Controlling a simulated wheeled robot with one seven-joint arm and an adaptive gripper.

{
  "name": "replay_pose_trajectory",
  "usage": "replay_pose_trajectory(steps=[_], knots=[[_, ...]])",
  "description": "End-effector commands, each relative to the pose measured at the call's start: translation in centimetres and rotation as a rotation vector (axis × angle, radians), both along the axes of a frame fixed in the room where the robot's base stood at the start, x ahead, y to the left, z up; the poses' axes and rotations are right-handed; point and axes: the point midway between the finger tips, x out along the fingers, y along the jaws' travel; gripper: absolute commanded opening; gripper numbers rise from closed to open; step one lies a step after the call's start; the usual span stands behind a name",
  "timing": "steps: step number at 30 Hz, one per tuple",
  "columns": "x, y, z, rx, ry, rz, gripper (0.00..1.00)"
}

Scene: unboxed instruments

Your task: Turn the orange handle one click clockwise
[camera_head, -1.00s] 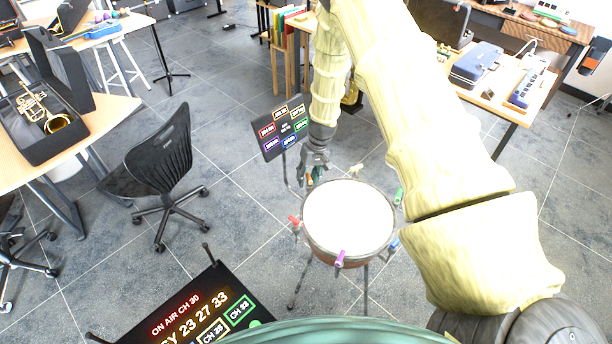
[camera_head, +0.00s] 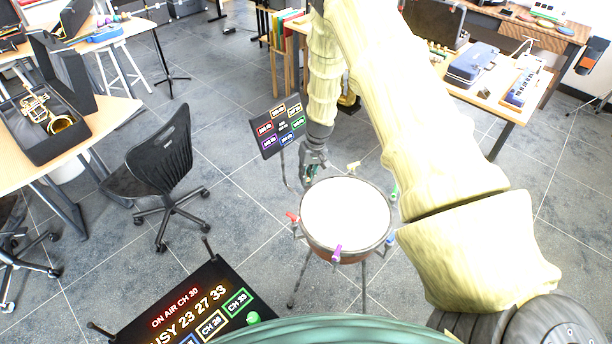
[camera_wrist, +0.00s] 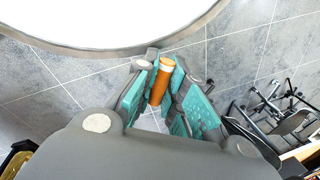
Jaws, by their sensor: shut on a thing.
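The orange handle (camera_wrist: 161,82) is a short rod with a pale end, at the rim of a round drum with a white head (camera_head: 346,214). In the wrist view it stands between the teal pads of my gripper (camera_wrist: 164,90), which is shut on it. In the head view my gripper (camera_head: 309,178) is at the far left edge of the drum and hides the handle. Other handles around the rim are red (camera_head: 292,217), purple (camera_head: 337,254), blue (camera_head: 390,239) and green (camera_head: 394,194).
A small sign with coloured labels (camera_head: 279,127) stands just behind my gripper. A larger lit board (camera_head: 190,310) is at the front left. A black chair (camera_head: 165,150) stands left of the drum. Tables with instruments line the sides; floor between chair and drum is clear.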

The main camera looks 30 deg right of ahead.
Motion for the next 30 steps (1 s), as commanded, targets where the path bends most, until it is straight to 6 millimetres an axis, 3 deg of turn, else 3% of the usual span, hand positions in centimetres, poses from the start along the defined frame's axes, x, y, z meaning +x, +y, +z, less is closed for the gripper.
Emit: replay_pose_trajectory(steps=[11, 30], knots=[[0.12, -0.33, -0.09, 0.0, -0.005, -0.111, 0.0], [0.03, -0.59, 0.05, -0.003, -0.006, -0.581, 0.0]])
